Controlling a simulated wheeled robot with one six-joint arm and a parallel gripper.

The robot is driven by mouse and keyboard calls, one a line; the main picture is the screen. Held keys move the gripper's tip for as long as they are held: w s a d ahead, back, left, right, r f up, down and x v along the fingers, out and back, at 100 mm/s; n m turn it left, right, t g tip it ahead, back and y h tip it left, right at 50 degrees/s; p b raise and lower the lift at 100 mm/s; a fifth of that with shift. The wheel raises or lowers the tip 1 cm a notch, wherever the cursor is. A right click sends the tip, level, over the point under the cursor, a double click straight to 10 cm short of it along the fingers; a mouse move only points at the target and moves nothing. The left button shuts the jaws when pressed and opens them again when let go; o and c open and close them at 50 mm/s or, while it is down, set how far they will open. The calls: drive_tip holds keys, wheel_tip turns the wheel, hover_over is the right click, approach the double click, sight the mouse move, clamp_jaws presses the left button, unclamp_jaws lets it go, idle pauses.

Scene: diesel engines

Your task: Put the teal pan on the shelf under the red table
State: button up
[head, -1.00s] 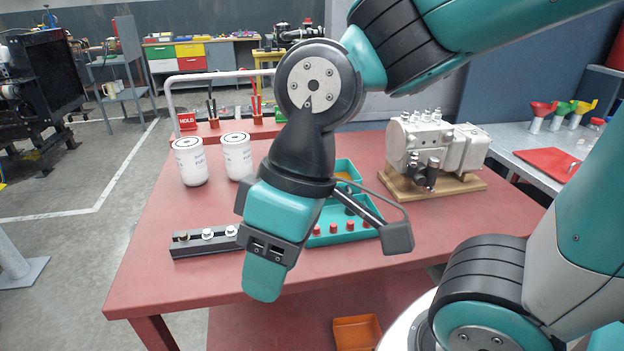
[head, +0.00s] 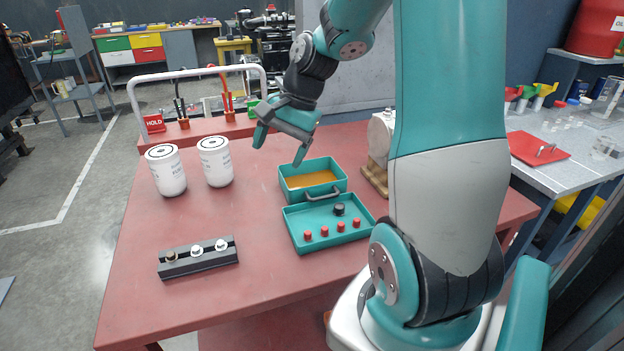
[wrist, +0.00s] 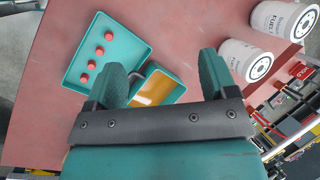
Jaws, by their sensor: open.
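The teal pan (head: 309,168) sits on the red table (head: 262,255) with amber liquid in it. Its grey handle (head: 322,194) is on the near side, by a teal tray (head: 300,243). My gripper (head: 281,146) is open and empty, above and behind the pan, to its left in the head view. In the wrist view, the pan (wrist: 172,98) shows beyond and between the open fingers (wrist: 161,72), and one finger hides part of the handle area. The red shelf (head: 262,326) under the table shows below the front edge, mostly hidden by the tabletop.
The teal tray holds red caps and a black knob. Two white filters (head: 166,171) stand at the left, with a dark block (head: 198,258) in front. The pump (head: 378,140) is right of the pan, partly hidden by my arm. A metal rail (head: 133,100) stands behind.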

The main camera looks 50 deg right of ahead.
drive_tip(key=s+d+f+m+t+p, duration=0.1)
drive_tip(key=s+d+f+m, duration=0.1)
drive_tip(key=d+m, duration=0.5)
drive_tip(key=s+d+f+m, duration=0.2)
drive_tip(key=s+d+m, duration=0.1)
drive_tip(key=d, duration=0.7)
drive_tip(key=p, duration=0.1)
hover_over(318, 207)
drive_tip(key=s+d, duration=0.1)
drive_tip(key=d, duration=0.1)
drive_tip(key=shift+h, duration=0.4)
wheel_tip(318, 207, down, 10)
drive_tip(key=shift+r, duration=0.1)
drive_tip(key=shift+p+x, duration=0.75)
drive_tip(key=shift+x, duration=2.2)
drive_tip(key=shift+s, duration=0.15)
drive_tip(key=c, duration=1.4)
drive_tip(key=shift+c, duration=0.2)
drive_tip(key=shift+r, duration=0.2)
wheel_tip(318, 207, up, 20)
drive_tip(key=b, duration=0.1)
drive_tip(key=shift+f, duration=0.25)
drive_tip(key=shift+r, duration=0.1)
